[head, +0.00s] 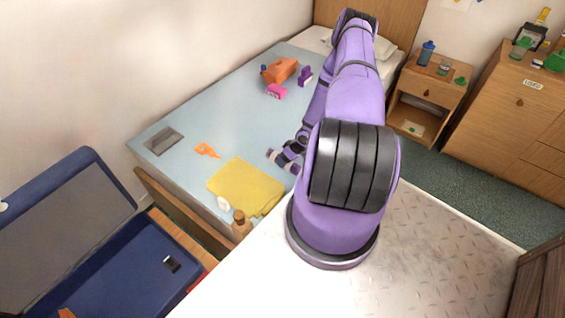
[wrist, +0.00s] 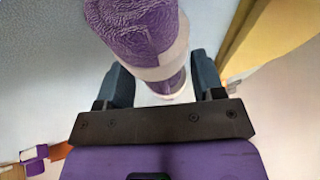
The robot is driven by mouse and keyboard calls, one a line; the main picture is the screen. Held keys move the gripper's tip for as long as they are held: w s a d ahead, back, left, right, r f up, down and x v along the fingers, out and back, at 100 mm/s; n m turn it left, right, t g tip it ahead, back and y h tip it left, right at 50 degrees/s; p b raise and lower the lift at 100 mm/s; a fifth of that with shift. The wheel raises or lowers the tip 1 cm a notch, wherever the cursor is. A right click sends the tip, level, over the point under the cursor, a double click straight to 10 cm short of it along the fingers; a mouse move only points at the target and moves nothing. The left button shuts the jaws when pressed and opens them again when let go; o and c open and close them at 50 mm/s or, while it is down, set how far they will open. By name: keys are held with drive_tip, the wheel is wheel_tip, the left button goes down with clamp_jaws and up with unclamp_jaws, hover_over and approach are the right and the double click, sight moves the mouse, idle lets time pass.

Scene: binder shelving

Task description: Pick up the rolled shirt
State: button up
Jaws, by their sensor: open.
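The rolled shirt (wrist: 135,28) is a purple textured roll with a pale band, lying on the bed. In the wrist view it fills the top middle and runs down between my fingers. In the head view its purple and white ends (head: 291,168) show beside the yellow cloth, partly hidden by my gripper. My gripper (wrist: 163,82) is open, with one dark finger on each side of the roll. I cannot tell whether either finger touches it.
The bed (head: 225,115) also holds a folded yellow cloth (head: 245,187), an orange toy (head: 207,151), a grey flat item (head: 163,141), an orange object (head: 280,71) and a pink block (head: 276,91). An open blue suitcase (head: 130,262) is at lower left. A nightstand (head: 429,92) stands right.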

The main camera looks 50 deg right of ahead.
drive_tip(key=shift+w+a+f, duration=0.1)
drive_tip(key=shift+w+f, duration=0.1)
drive_tip(key=shift+f, duration=0.25)
drive_tip(key=c, duration=0.6)
drive_tip(key=shift+r, duration=5.05)
